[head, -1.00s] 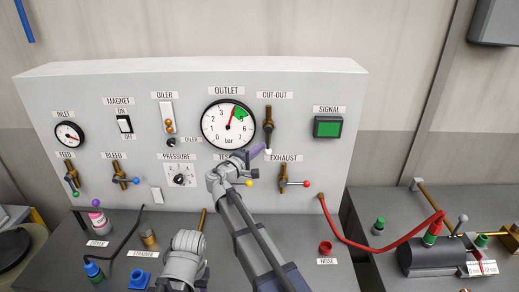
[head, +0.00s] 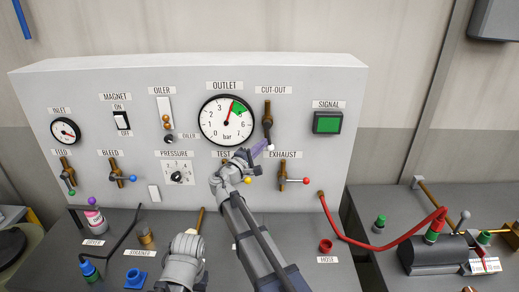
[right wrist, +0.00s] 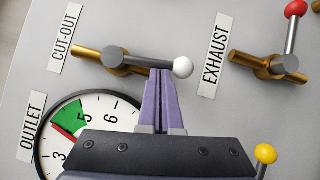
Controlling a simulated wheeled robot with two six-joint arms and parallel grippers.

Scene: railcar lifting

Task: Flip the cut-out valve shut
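The cut-out valve (head: 267,112) is a brass valve on the panel, right of the outlet gauge. Its grey lever with a white ball tip (head: 270,147) hangs down along the brass pipe. In the right wrist view the lever (right wrist: 150,61) lies nearly in line with the brass body (right wrist: 88,55), white ball to the right. My right gripper (head: 266,145) has its purple fingers together and empty. In the right wrist view its fingertips (right wrist: 160,72) are at the lever's side, close to the ball; whether they touch cannot be told. My left gripper is not in view.
The outlet gauge (head: 226,120) is left of the valve. The exhaust valve (head: 283,177), with a red-tipped lever, is below right. A yellow-tipped test lever (head: 248,181) is just below my right gripper. A red hose (head: 375,247) lies at right.

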